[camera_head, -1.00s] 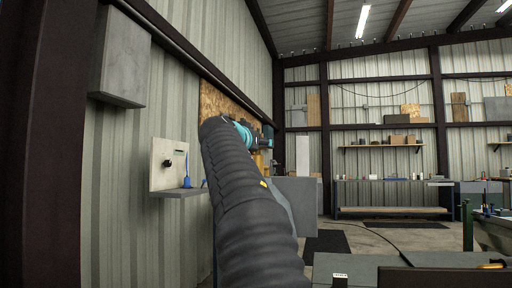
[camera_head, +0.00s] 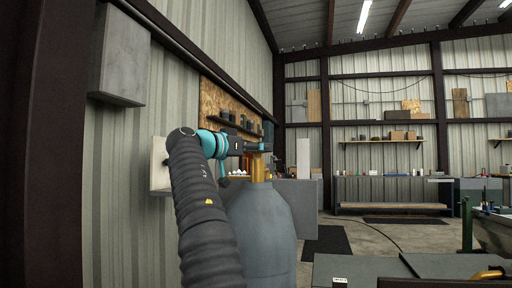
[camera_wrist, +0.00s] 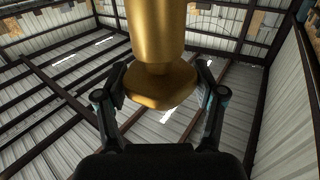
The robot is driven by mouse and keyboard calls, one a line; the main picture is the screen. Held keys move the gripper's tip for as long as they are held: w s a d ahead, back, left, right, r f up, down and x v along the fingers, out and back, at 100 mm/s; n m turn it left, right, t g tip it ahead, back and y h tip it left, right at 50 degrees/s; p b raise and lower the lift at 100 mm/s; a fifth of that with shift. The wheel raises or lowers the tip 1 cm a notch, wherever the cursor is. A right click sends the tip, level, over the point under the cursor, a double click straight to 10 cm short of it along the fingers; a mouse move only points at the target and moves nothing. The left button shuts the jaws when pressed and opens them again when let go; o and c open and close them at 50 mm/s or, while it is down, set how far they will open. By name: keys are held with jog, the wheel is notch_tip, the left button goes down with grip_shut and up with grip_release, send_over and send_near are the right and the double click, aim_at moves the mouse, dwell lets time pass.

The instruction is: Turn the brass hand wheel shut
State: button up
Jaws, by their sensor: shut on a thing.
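A grey gas cylinder (camera_head: 262,225) stands upright in the head view with a brass valve (camera_head: 258,170) on its top. My gripper (camera_head: 262,147) reaches in from the left at the top of this valve. In the wrist view, the brass hand wheel (camera_wrist: 160,90) is a wide, faceted piece at the end of a thick brass stem (camera_wrist: 156,28). The fingers of my gripper (camera_wrist: 160,82) lie on either side of the wheel and are shut on it. In the head view the wheel is mostly hidden by the fingers.
A corrugated wall with a grey box (camera_head: 120,55) and a pale panel (camera_head: 158,165) is close on the left. A shelf with dark items (camera_head: 232,117) is behind my gripper. A workbench (camera_head: 390,190) stands at the back. Open floor (camera_head: 380,235) lies right of the cylinder.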

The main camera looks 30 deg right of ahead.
jog(key=shift+f+g, duration=0.1)
jog(key=shift+g, duration=0.3)
dwell(0.4)
jog(key=o, duration=1.2)
jog(key=shift+s+d, duration=0.1)
jog(key=shift+d, duration=0.05)
jog(key=shift+c, duration=0.2)
jog(key=a, duration=1.2)
jog(key=shift+s, duration=0.3)
jog(key=shift+a, duration=0.1)
